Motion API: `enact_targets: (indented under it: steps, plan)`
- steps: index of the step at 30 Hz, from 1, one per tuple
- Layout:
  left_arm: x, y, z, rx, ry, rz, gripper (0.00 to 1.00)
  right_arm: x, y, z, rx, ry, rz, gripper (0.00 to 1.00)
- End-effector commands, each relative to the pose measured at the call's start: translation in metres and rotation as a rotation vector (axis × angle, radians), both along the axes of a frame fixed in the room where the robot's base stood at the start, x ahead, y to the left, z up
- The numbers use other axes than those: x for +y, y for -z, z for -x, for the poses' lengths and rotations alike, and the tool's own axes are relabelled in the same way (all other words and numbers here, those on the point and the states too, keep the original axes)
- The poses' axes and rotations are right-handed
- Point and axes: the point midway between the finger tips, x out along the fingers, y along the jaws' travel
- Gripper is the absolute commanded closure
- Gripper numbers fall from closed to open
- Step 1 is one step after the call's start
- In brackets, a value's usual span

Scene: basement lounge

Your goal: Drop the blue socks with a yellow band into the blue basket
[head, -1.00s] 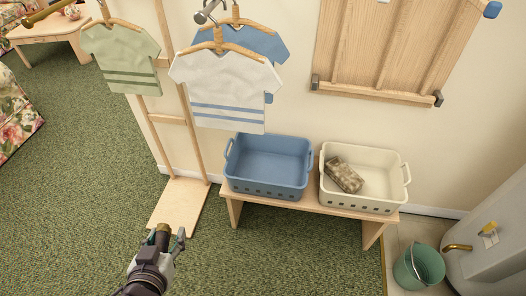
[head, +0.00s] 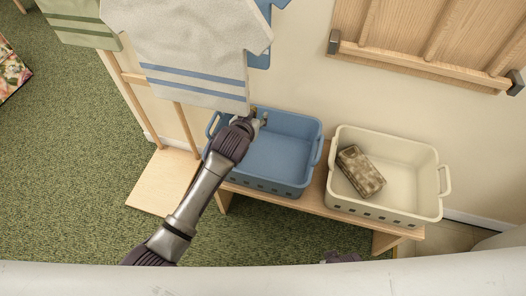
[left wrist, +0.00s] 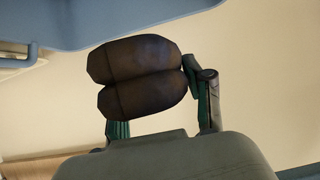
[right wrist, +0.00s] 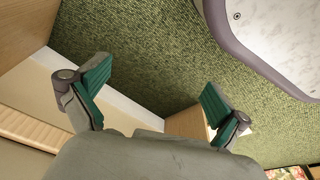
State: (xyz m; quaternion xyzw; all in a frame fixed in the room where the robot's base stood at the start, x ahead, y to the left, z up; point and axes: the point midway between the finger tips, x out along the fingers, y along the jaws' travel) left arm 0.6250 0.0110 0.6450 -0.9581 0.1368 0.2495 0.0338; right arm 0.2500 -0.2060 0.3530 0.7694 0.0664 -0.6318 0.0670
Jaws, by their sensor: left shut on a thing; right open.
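The blue basket (head: 290,140) stands on a low wooden bench, and the part of its inside that shows is empty. My left gripper (head: 258,118) is at the basket's back left, partly hidden by the hanging white shirt. In the left wrist view my left gripper (left wrist: 160,100) is shut on a dark brown, two-lobed bundle (left wrist: 140,75), like a rolled pair of socks. No blue or yellow band shows on it. My right gripper (right wrist: 155,95) is open and empty in the right wrist view, with green carpet beyond it.
A cream basket (head: 436,208) with a mottled brown folded cloth (head: 360,172) stands to the right on the bench (head: 312,198). A white striped shirt (head: 185,45) hangs in front of a blue one, close over the blue basket's left side.

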Motion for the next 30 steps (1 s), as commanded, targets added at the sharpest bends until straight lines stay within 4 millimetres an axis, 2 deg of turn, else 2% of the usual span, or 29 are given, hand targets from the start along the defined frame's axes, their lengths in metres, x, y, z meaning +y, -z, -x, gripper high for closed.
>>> enact_targets:
  steps: [3,11,21,30]
  plan:
    - [-0.014,0.004,-0.013,-0.005,0.023,-0.001,0.84,0.001,-0.002,-0.005,-0.005,0.001,-0.001,0.0]
    - [-0.019,0.007,-0.017,-0.006,0.033,-0.003,0.84,0.002,-0.017,-0.013,-0.015,0.003,-0.001,0.0]
    - [-0.019,0.021,-0.017,-0.006,0.032,-0.002,0.84,0.004,-0.062,-0.029,-0.043,0.008,-0.005,0.0]
    - [-0.018,0.032,-0.016,-0.007,0.032,-0.002,0.84,0.003,-0.107,-0.034,-0.067,0.012,-0.006,0.0]
